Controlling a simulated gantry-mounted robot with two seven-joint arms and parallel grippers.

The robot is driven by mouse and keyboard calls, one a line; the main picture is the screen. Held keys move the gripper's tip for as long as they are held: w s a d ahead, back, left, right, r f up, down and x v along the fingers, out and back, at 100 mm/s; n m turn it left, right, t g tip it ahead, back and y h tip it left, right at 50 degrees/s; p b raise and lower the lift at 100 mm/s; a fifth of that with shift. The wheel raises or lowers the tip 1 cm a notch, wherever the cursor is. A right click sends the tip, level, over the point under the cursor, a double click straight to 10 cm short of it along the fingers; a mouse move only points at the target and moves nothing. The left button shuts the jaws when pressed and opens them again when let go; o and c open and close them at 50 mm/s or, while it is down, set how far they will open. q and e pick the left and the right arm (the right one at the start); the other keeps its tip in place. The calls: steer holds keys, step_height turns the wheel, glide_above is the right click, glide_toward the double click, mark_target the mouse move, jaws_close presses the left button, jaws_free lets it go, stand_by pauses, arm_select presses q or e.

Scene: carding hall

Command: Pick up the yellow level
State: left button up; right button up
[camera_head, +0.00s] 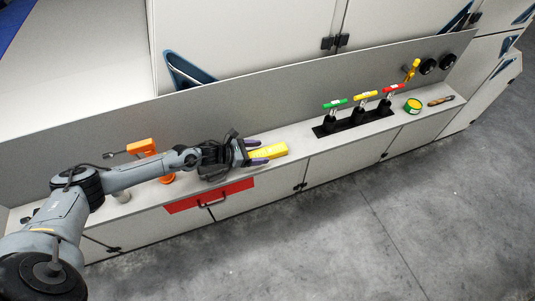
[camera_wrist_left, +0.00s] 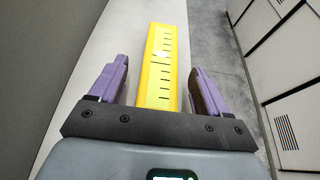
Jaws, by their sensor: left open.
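The yellow level (camera_head: 270,151) lies on the narrow grey ledge in the head view, its near part between my left gripper's fingers. In the left wrist view the yellow level (camera_wrist_left: 161,68) is a long yellow bar with black scale marks. My left gripper (camera_head: 256,152) is open, with one purple finger on each side of the level. In the left wrist view the gripper (camera_wrist_left: 158,80) shows a gap between each finger and the bar. My right gripper is not in view.
An orange tool (camera_head: 142,147) stands on the ledge behind my left arm. Green, yellow and red levers (camera_head: 365,96) stand farther right, with a green tin (camera_head: 413,106) and a wooden-handled tool (camera_head: 441,100). A wall runs behind the ledge.

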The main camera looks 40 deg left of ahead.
arm_select(q)
steer(key=shift+x, duration=0.9)
steer(key=c, duration=1.2)
steer(key=shift+r, duration=0.1)
steer(key=shift+c, duration=0.6)
